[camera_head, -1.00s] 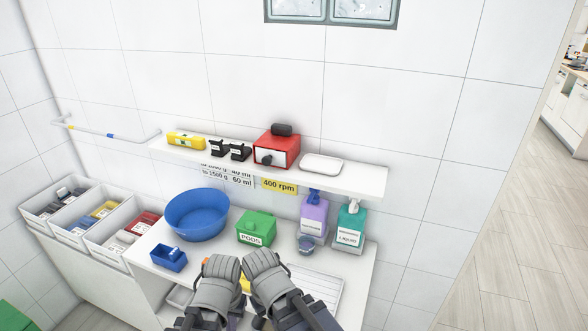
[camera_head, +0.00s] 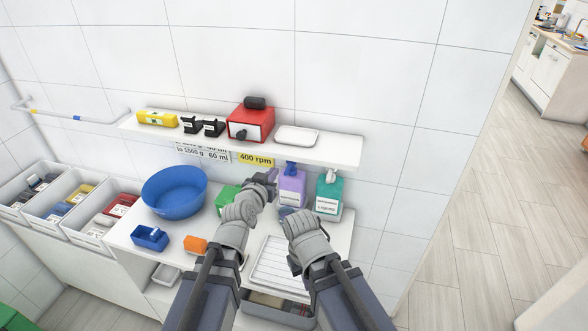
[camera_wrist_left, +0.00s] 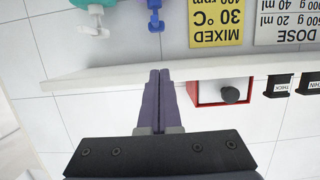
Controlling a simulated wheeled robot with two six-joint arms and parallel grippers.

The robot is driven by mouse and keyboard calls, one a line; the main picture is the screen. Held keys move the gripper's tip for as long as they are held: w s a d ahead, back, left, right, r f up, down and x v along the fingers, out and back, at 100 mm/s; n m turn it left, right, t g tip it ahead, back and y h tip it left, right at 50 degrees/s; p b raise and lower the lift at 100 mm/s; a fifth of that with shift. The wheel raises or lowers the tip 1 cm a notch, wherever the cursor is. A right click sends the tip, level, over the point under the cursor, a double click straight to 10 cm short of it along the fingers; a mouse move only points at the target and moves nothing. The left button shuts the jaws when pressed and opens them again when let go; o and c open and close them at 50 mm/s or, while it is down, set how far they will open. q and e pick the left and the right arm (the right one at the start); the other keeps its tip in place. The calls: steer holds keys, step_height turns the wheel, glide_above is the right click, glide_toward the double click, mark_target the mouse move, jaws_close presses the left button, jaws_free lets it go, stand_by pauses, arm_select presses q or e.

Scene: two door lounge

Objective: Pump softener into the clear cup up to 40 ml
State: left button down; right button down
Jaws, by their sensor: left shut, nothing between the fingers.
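The purple pump bottle (camera_head: 292,185), whose label is too small to read, stands under the shelf with its blue pump head on top. The blue pump (camera_wrist_left: 155,16) shows at the top of the left wrist view. My left gripper (camera_head: 271,178) is shut and empty, just left of the purple bottle and apart from its pump. Its closed fingers also show in the left wrist view (camera_wrist_left: 159,100). My right gripper (camera_head: 298,224) is in front of the bottles; its fingers cannot be made out. The clear cup is mostly or wholly hidden behind the right gripper.
A teal bottle (camera_head: 329,195) stands right of the purple one. The shelf (camera_head: 330,151) above holds a red box (camera_head: 250,124). A green box (camera_head: 226,196) is partly covered by my left arm. A blue bowl (camera_head: 174,192) and orange block (camera_head: 195,244) lie left.

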stand_by(0.4)
arm_select(q)
steer(key=b, duration=0.3)
glide_toward(290, 165)
steer(key=w+r, duration=0.4)
steer(key=shift+w+d+f+b, duration=0.1)
steer(key=shift+f+b, duration=0.8)
steer(key=shift+f, duration=0.2)
steer(key=shift+w+d+f+b, duration=0.1)
steer(key=shift+f+b, duration=0.75)
steer(key=shift+f, duration=0.3)
steer(key=shift+s, duration=0.1)
